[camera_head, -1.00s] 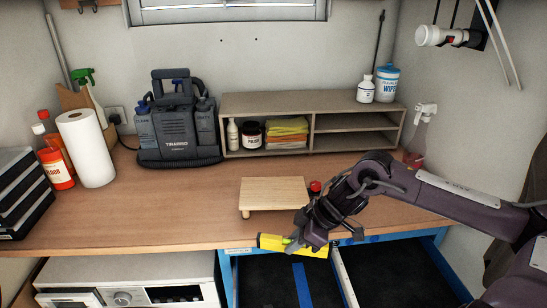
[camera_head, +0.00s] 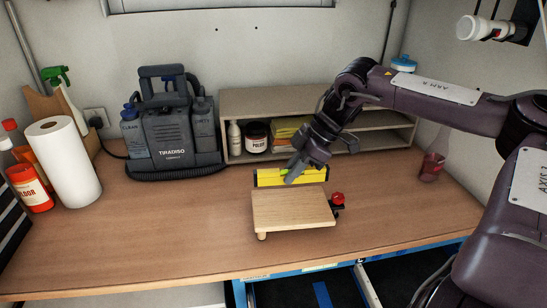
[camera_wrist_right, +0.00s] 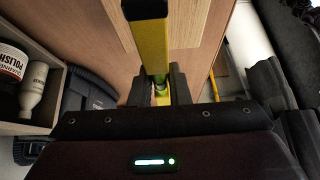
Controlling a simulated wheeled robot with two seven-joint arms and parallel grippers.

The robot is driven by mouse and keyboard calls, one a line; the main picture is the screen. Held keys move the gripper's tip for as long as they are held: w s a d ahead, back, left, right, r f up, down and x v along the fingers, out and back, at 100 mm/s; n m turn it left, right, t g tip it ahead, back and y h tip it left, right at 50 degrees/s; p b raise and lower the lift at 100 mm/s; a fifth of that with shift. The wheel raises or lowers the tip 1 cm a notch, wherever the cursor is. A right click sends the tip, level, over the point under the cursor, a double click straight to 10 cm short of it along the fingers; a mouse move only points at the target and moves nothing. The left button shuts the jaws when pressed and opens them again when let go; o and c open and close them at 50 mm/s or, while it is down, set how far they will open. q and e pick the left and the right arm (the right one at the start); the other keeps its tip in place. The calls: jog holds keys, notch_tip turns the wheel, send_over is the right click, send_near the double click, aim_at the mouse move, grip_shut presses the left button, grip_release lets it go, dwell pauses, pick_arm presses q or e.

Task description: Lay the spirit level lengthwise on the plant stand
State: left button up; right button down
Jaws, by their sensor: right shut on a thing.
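The yellow spirit level (camera_head: 268,178) is held level, with its length running left to right, at the back edge of the plant stand in the head view. The plant stand (camera_head: 293,210) is a low pale wooden board on short feet, its top bare. My right gripper (camera_head: 296,170) is shut on the middle of the spirit level from above. In the right wrist view the spirit level (camera_wrist_right: 151,45) runs up the picture between my right fingers (camera_wrist_right: 159,88). The gap between level and stand is hard to judge. My left gripper is not in view.
A red-knobbed dark thing (camera_head: 337,200) sits against the stand's right side. Behind are a wooden shelf unit (camera_head: 262,104) and a grey cleaning machine (camera_head: 178,130). A reddish cup (camera_head: 431,168) stands at right. The workbench (camera_head: 180,230) is clear left of the stand.

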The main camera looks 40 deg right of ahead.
aim_at(282, 205)
jog(key=shift+w, duration=0.5)
jog(key=shift+s+r, duration=0.2)
jog(key=shift+s, duration=0.3)
jog(key=shift+s+r, duration=0.2)
jog(key=shift+s, duration=0.25)
jog(key=shift+w+f, duration=0.1)
jog(key=shift+w, duration=0.05)
jog(key=shift+w+f+b, duration=0.25)
jog(key=shift+f+b, duration=0.3)
jog(key=shift+f, duration=0.55)
jog(key=shift+s+f, duration=0.1)
jog(key=shift+f, duration=0.3)
notch_tip(282, 205, down, 4)
jog(key=b, duration=0.3)
jog(key=shift+r, duration=0.15)
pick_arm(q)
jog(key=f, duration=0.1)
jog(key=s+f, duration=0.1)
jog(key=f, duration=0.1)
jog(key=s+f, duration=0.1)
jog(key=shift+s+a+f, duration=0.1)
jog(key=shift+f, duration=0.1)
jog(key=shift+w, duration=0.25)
pick_arm(e)
jog(key=shift+f, duration=0.2)
pick_arm(q)
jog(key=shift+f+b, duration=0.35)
jog(key=shift+b, duration=0.15)
pick_arm(e)
jog(key=shift+f, duration=0.45)
